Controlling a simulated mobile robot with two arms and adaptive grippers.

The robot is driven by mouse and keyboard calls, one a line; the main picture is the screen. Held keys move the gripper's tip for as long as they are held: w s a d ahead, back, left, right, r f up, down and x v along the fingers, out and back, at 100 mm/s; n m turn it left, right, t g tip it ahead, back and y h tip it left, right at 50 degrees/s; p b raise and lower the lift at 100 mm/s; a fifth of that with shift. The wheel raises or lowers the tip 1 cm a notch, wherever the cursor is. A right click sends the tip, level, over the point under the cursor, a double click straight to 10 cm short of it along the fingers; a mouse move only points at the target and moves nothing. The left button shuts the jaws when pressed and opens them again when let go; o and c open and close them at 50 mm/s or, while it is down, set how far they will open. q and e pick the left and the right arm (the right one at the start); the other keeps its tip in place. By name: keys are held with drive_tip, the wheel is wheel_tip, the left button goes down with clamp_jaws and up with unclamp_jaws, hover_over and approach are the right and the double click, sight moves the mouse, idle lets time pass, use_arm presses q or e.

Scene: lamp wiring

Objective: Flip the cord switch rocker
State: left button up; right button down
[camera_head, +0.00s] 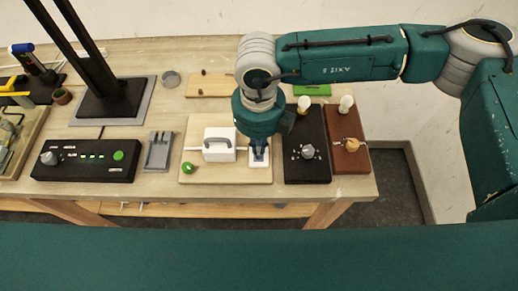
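A pale wooden board (208,177) lies on the table near its front edge. On it is a white box (210,156) with a grey handle-like part on top, and thin white cord shows at its sides. To its right is a smaller white block (260,165), partly hidden by my gripper, so its rocker cannot be made out. My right gripper (259,152) points down right over this block, its dark fingertips at or very near its top. Whether the fingers are open or shut is too small to tell. My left gripper is not in view.
A green round knob (188,168) sits on the board's front left. A black panel with a grey knob (308,151) and a brown panel (350,160) stand close on the right. A black control box (85,160) and grey tray (158,153) lie left.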

drive_tip(key=shift+r+p, duration=0.6)
drive_tip(key=shift+r, duration=2.15)
